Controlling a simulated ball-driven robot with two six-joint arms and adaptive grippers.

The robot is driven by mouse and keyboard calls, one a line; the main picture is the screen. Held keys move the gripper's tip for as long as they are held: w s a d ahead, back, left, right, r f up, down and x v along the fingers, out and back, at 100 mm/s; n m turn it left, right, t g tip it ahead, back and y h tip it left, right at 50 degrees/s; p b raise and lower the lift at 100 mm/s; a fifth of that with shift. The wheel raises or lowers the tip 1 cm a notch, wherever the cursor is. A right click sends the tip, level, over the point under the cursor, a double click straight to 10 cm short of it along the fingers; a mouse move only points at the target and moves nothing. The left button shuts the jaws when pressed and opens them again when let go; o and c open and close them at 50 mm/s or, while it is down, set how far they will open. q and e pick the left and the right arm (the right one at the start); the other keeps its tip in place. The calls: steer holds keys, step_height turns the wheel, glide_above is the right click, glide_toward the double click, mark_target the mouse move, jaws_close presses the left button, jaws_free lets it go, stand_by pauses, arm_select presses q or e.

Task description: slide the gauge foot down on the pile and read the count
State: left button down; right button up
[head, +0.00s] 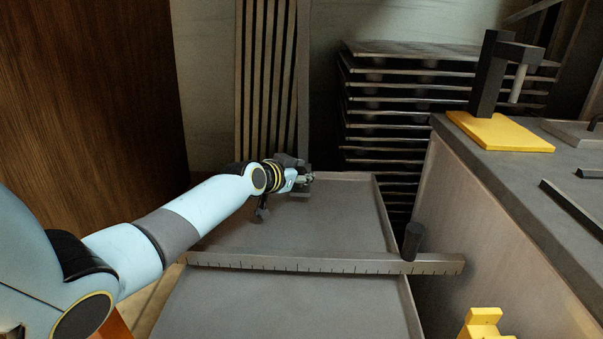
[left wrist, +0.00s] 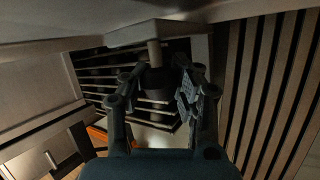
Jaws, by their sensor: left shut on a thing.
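My left gripper (head: 303,180) is over the far end of a grey tray (head: 290,222). In the left wrist view its fingers (left wrist: 160,85) are shut on a dark round grip (left wrist: 156,80). A pale stem (left wrist: 154,53) joins this grip to a flat grey plate (left wrist: 140,32); I cannot tell if this is the gauge foot. A grey bar with tick marks (head: 320,264) lies across the tray, with a dark upright knob (head: 412,241) near its right end. A pile of dark trays (head: 430,110) stands at the back. No count can be read. My right gripper is not in view.
A bench (head: 540,215) on the right carries a dark stand on a yellow base (head: 505,132). A yellow piece (head: 483,324) shows at the bottom. A wooden panel (head: 90,90) is on the left and slats (head: 265,80) are behind. The tray surface looks bare.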

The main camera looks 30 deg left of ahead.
arm_select(q)
steer(key=shift+s+f, duration=0.3)
steer(key=shift+f, duration=0.3)
steer(key=c, duration=1.2)
jaws_free()
steer(key=shift+o, duration=1.2)
steer(key=shift+r, duration=0.15)
steer(key=shift+o, duration=0.2)
steer(key=shift+w+r, duration=0.1)
steer(key=shift+r, duration=0.05)
steer(key=shift+r, duration=0.1)
steer(key=v, duration=1.2)
